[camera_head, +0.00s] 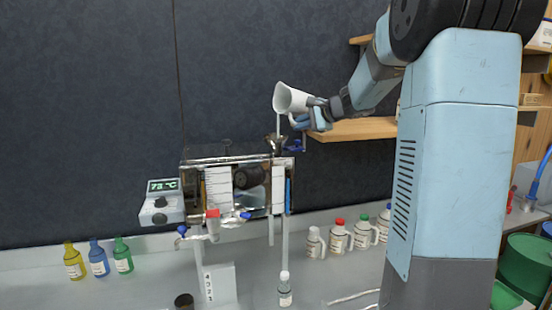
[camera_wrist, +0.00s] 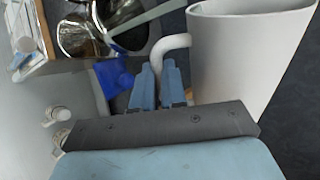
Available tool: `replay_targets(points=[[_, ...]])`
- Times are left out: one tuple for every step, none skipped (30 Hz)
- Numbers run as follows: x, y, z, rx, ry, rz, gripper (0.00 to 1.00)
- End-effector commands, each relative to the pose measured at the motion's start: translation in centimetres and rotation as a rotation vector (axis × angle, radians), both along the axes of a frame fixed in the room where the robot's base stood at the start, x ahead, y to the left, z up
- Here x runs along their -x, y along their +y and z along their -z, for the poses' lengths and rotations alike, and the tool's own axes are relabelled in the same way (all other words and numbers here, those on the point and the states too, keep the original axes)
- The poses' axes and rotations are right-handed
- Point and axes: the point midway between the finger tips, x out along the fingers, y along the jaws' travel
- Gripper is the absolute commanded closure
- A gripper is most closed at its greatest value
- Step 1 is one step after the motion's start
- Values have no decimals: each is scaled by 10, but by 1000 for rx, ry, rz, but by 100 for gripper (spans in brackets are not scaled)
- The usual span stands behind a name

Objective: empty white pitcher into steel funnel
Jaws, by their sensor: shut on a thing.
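The white pitcher (camera_head: 291,98) is tilted in the air, its mouth facing left. My gripper (camera_head: 312,117) is shut on its handle, to the right of the pitcher. A thin pale stream (camera_head: 277,122) runs from the pitcher's lip down to the steel funnel (camera_head: 275,142), which stands on top of the evaporator. In the wrist view the pitcher (camera_wrist: 245,50) fills the upper right, and my gripper's blue fingers (camera_wrist: 158,86) meet at its curved handle. The shiny funnel (camera_wrist: 127,22) is at upper left, with the pale stream crossing to it. The pitcher's inside is hidden.
The steel evaporator (camera_head: 240,185) stands below, with a display reading about 73 °C (camera_head: 162,186) on its left. A blue valve handle (camera_wrist: 112,77) is close to my fingers. Several bottles stand on the grey bench (camera_head: 210,283). A wooden shelf (camera_head: 350,130) is behind my arm.

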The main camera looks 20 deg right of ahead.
Motion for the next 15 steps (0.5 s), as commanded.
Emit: replay_targets(points=[[0,0,0,3,-2,1,100],[0,0,0,3,-4,1,100],[0,1,0,5,-5,0,100],[0,1,0,6,-5,0,100],[0,1,0,8,-7,1,100],[1,1,0,9,-8,0,100],[1,1,0,11,-9,0,100],[1,1,1,12,-10,0,100],[1,2,1,13,-12,1,100],[1,2,1,16,-12,1,100],[1,2,1,16,-14,0,100],[1,2,1,18,-15,1,100],[1,1,2,20,-15,1,100],[1,1,2,20,-16,2,100],[1,1,2,22,-18,2,100]])
